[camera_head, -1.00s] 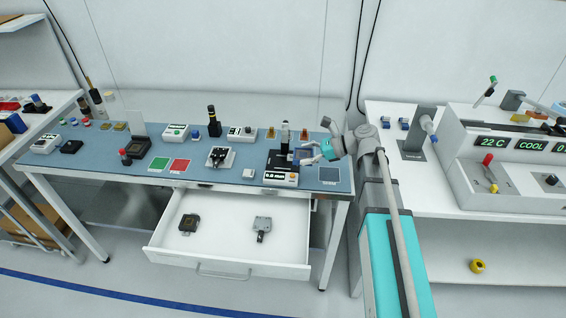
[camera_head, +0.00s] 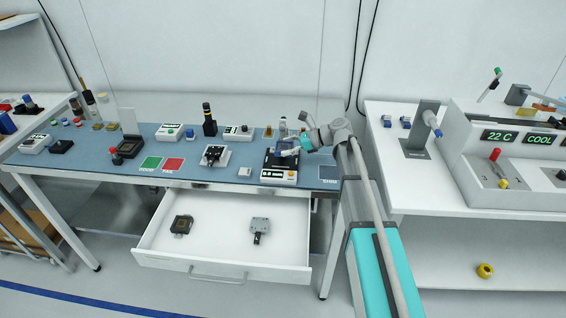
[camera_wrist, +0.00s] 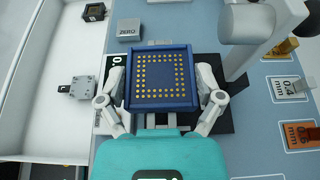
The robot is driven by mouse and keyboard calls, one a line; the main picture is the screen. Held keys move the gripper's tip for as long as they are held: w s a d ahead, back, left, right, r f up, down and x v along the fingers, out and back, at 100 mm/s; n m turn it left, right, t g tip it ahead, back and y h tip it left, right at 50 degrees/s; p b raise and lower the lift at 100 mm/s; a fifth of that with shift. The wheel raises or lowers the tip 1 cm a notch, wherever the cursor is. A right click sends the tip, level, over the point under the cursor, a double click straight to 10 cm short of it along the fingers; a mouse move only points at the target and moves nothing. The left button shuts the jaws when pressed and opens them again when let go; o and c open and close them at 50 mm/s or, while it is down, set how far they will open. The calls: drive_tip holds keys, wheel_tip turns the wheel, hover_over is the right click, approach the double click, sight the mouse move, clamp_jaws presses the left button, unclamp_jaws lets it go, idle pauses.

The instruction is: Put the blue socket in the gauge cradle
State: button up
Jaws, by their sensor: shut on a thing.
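My gripper (camera_head: 299,146) is shut on the blue socket (camera_wrist: 160,78), a square frame with rows of gold contacts. In the wrist view the socket lies flat between the two fingers. In the head view the socket (camera_head: 284,145) is over the gauge, which has a black base and a white front panel (camera_head: 279,175) with a readout. The black gauge base (camera_wrist: 220,115) shows around the socket in the wrist view. The cradle is hidden beneath the socket, and I cannot tell whether they touch.
The gauge column (camera_wrist: 240,62) stands close right of the socket in the wrist view. A ZERO block (camera_wrist: 128,30) and orange 0.6 mm block (camera_wrist: 297,133) are nearby. The open drawer (camera_head: 215,240) holds a dark socket (camera_head: 181,225) and a grey fixture (camera_head: 260,228).

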sight(283, 161)
drive_tip(key=shift+w+a+f+b, duration=0.4)
drive_tip(key=shift+w+f+b, duration=0.15)
drive_tip(key=shift+f, duration=0.3)
drive_tip(key=shift+w+a+f+b, duration=0.2)
drive_tip(key=shift+w+f+b, duration=0.25)
drive_tip(key=shift+f+b, duration=1.55)
drive_tip(key=shift+d+f, duration=0.1)
drive_tip(key=shift+f, duration=0.05)
drive_tip(key=o, duration=1)
drive_tip(key=shift+c, duration=0.2)
